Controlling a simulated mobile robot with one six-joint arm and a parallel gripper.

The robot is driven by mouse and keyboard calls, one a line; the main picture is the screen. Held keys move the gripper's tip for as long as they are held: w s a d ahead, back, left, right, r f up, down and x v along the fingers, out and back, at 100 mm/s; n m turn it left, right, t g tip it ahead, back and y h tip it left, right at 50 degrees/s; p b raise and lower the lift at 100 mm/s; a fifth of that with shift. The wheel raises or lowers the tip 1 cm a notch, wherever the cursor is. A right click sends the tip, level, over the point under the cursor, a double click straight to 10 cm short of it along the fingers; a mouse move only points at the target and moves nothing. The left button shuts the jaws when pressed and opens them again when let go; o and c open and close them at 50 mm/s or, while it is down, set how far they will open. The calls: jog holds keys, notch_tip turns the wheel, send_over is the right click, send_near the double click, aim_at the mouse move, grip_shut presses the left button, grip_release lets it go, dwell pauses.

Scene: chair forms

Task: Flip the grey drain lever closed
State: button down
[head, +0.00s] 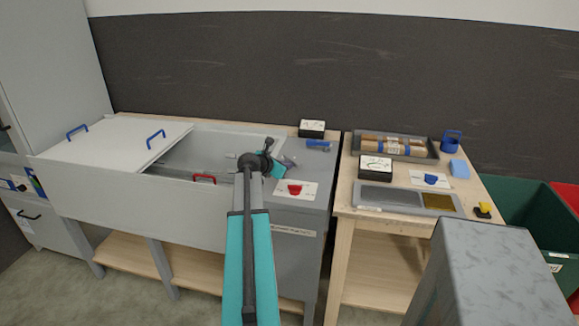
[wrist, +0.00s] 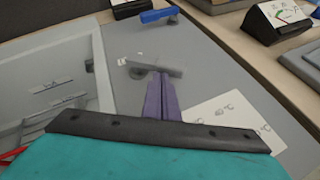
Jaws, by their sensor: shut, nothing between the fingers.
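The grey drain lever (wrist: 152,67) shows in the wrist view as a short grey bar on the grey top, lying roughly left to right beside the basin. My gripper (wrist: 161,76) has its purple fingers shut together and empty, with the tips right at the lever's middle. I cannot tell whether they touch it or are just above or in front of it. In the head view my gripper (head: 289,161) is over the grey top to the right of the open basin. The lever is too small and too covered by my arm to make out clearly there.
A blue-handled lever (head: 319,145) lies just behind. A white plate with a red knob (head: 295,189) is in front. The basin (head: 213,150) with a white lid (head: 115,148) is at left. A black box (head: 312,129) stands at the back. A wooden table (head: 343,195) stands right.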

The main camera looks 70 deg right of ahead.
aim_at(298, 163)
jog(key=shift+s+d+p, duration=0.55)
jog(key=shift+s+d, duration=0.2)
jog(key=shift+s, duration=0.25)
jog(key=shift+s+d+p, duration=0.5)
jog(key=shift+s+d, duration=0.2)
jog(key=shift+s, duration=0.3)
dwell(4.9)
